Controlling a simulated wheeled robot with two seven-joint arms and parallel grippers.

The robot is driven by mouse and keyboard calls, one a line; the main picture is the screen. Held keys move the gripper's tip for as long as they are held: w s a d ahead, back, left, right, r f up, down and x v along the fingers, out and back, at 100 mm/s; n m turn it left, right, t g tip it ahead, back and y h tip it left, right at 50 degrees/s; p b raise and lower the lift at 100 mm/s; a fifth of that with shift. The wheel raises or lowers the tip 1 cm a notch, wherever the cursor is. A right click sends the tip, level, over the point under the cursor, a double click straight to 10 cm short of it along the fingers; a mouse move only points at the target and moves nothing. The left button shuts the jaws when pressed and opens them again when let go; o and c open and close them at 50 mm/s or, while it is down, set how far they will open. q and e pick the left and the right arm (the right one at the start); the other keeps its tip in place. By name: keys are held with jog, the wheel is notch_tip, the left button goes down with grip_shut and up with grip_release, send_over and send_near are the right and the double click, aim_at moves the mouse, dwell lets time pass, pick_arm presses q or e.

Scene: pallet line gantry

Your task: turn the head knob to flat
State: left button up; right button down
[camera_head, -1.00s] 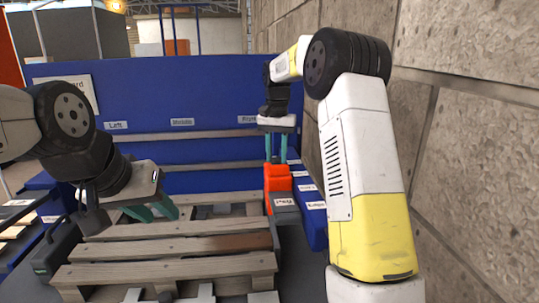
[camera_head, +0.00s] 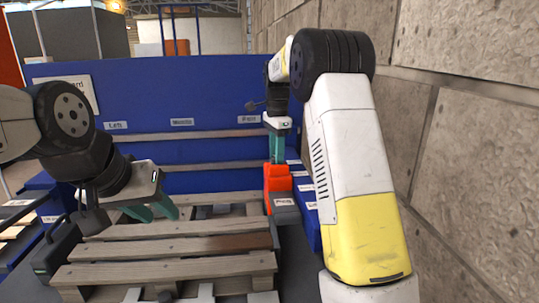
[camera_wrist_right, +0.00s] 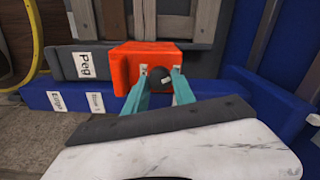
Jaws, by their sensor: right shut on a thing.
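The orange-red head (camera_head: 276,182) stands at the right end of the pallet, on a grey base with a white label. In the right wrist view its orange housing (camera_wrist_right: 128,66) has a dark round knob (camera_wrist_right: 158,80) on its face. My right gripper (camera_wrist_right: 160,82) has its two teal fingers on either side of the knob, shut on it. In the head view my right gripper (camera_head: 276,158) reaches down to the top of the orange head, and the knob is hidden there. My left gripper (camera_head: 152,212) is open and empty above the left side of the pallet.
A wooden pallet (camera_head: 170,248) lies in front of me. A blue panel (camera_head: 180,100) with labels stands behind it. A stone wall (camera_head: 460,150) runs close along my right arm. Blue labelled bins (camera_wrist_right: 100,98) lie beside the head.

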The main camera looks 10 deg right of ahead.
jog(key=m, duration=0.5)
dwell(0.6)
jog(key=c, duration=1)
grip_release()
jog(key=shift+c, duration=0.2)
jog(key=shift+r, duration=3.9)
